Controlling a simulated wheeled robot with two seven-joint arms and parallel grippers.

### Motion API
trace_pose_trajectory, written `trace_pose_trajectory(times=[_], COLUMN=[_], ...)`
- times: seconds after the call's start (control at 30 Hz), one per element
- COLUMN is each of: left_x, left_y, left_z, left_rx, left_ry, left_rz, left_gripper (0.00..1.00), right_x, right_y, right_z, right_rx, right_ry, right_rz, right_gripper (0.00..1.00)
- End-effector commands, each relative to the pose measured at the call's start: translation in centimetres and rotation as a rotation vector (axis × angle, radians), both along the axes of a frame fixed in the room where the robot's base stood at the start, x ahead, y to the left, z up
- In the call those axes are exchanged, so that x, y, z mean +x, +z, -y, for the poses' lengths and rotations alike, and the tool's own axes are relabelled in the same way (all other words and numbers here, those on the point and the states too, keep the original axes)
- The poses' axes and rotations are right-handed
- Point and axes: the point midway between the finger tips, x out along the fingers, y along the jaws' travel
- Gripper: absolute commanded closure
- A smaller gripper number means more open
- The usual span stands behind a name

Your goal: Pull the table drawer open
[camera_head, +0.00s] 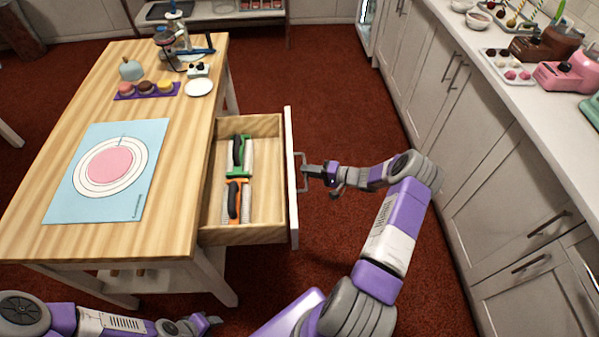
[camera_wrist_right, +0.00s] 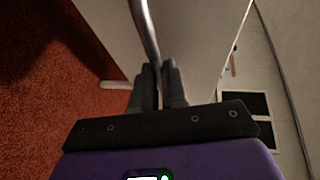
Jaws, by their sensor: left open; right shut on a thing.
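The table drawer (camera_head: 268,213) stands pulled out from the right side of the wooden table (camera_head: 60,221). Inside lie a green-and-black tool (camera_head: 239,155) and an orange-and-black tool (camera_head: 236,201). The drawer's white front (camera_head: 291,170) carries a grey bar handle (camera_head: 303,172). My right gripper (camera_head: 308,171) is shut on this handle; the right wrist view shows the bar (camera_wrist_right: 146,40) between the fingers (camera_wrist_right: 158,85). My left gripper (camera_head: 212,321) is open and empty, low in front of the table, away from the drawer.
On the table are a blue mat (camera_head: 66,197) with a pink-and-white round design, a purple tray (camera_head: 148,91) of small cakes and a white plate (camera_head: 199,87). Grey cabinets (camera_head: 505,180) line the right side. Red floor (camera_head: 340,90) lies open between table and cabinets.

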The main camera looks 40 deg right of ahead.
Motion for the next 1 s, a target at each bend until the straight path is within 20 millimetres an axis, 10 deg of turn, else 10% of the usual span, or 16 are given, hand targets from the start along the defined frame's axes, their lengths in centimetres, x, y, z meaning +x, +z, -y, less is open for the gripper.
trace_pose_trajectory(times=[0.37, 0.53, 1.0], left_x=[0.0, 0.0, 0.0], left_y=[0.0, 0.0, 0.6], left_z=[0.0, 0.0, 0.0], left_rx=[0.000, 0.000, 0.000], left_ry=[0.000, 0.000, 0.000], left_rz=[0.000, 0.000, 0.000], left_gripper=[0.57, 0.57, 0.57], right_x=[-0.1, -0.1, -1.7], right_y=[-0.1, 0.0, 0.5], right_z=[0.1, 0.1, 1.3], right_rx=[0.000, 0.000, -0.001], right_ry=[0.002, 0.001, -0.004], right_rz=[-0.002, -0.001, -0.002], right_gripper=[1.00, 0.63, 0.62])
